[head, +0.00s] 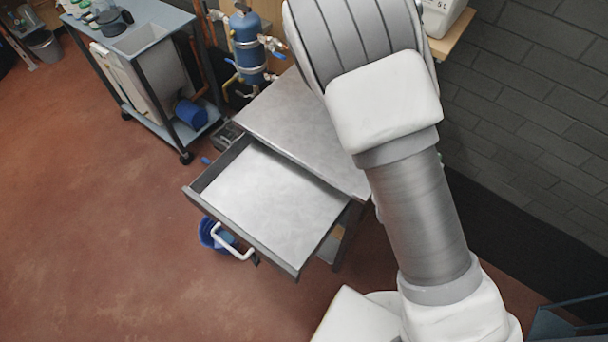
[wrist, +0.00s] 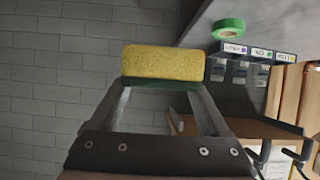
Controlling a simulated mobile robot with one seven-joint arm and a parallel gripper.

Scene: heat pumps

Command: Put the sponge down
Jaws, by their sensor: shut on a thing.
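The sponge (wrist: 163,63) shows in the wrist view, with a yellow face and a dark green layer along its lower edge. My gripper (wrist: 163,84) is shut on it, with one finger at each end of the sponge. The sponge is held up in front of a grey brick wall and touches no surface that I can see. In the head view my arm fills the right middle, and neither the gripper nor the sponge shows there.
In the head view a metal table (head: 300,125) has an open, empty drawer (head: 265,195). A blue bucket (head: 207,234) stands below it. In the wrist view, green tape (wrist: 229,28), labelled bins (wrist: 243,68) and cardboard boxes (wrist: 288,92) are at the right.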

